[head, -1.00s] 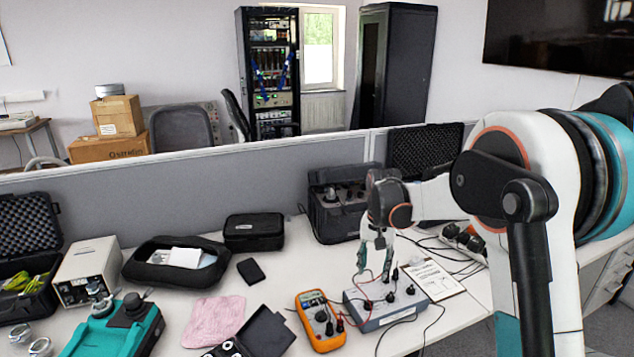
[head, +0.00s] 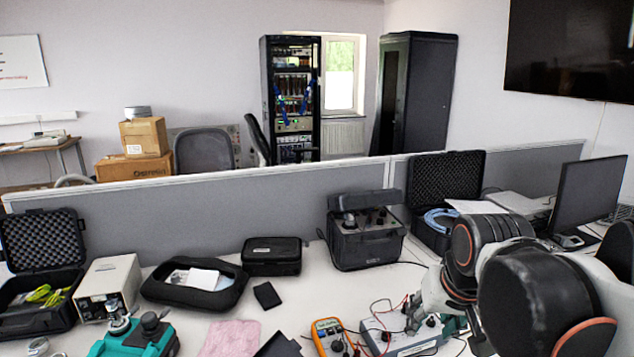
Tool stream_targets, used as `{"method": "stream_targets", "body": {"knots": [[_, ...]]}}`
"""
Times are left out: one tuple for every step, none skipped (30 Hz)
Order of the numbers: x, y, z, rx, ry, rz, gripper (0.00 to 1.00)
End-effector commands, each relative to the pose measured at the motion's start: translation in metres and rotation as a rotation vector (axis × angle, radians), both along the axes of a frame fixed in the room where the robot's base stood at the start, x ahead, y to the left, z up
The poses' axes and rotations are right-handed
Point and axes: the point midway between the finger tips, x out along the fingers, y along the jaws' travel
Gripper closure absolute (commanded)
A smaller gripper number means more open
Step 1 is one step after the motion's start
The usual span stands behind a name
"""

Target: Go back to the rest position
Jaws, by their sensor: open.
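My gripper (head: 434,322) is low at the right, just above the right part of the grey box with black terminals (head: 398,340). It is small and partly hidden by my own arm, with teal on its fingers. It is open, and I see nothing held in it. My arm is folded in close at the lower right, its large dark joint near the camera. An orange multimeter (head: 327,336) lies left of the grey box, with red and black leads around them.
A black instrument case (head: 365,240) and an open foam-lined case (head: 447,180) stand at the back by the grey partition (head: 250,195). A monitor (head: 588,193) is at the right. Black pouches, a pink cloth (head: 231,338) and a teal device (head: 135,338) occupy the left and front.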

Motion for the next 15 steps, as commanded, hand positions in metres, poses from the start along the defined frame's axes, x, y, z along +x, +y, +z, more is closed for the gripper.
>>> {"method": "stream_targets", "body": {"knots": [[-0.015, 0.000, -0.002, -0.006, -0.020, 0.013, 0.58], [-0.022, 0.000, -0.002, -0.011, -0.032, 0.022, 0.58], [-0.032, 0.000, -0.004, -0.016, -0.049, 0.032, 0.58], [-0.039, 0.000, -0.005, -0.020, -0.061, 0.040, 0.58], [-0.046, 0.000, -0.007, -0.026, -0.074, 0.050, 0.58], [-0.054, 0.000, -0.009, -0.031, -0.089, 0.060, 0.58], [-0.060, 0.000, -0.011, -0.036, -0.101, 0.067, 0.58], [-0.066, 0.000, -0.013, -0.040, -0.112, 0.075, 0.58], [-0.073, 0.000, -0.016, -0.045, -0.125, 0.084, 0.58], [-0.077, 0.000, -0.018, -0.049, -0.135, 0.090, 0.58], [-0.081, 0.001, -0.020, -0.053, -0.144, 0.094, 0.58], [-0.086, 0.001, -0.022, -0.057, -0.153, 0.102, 0.58], [-0.088, 0.001, -0.023, -0.060, -0.160, 0.106, 0.58], [-0.091, 0.001, -0.025, -0.062, -0.166, 0.109, 0.58], [-0.093, 0.001, -0.026, -0.065, -0.172, 0.112, 0.58]]}}
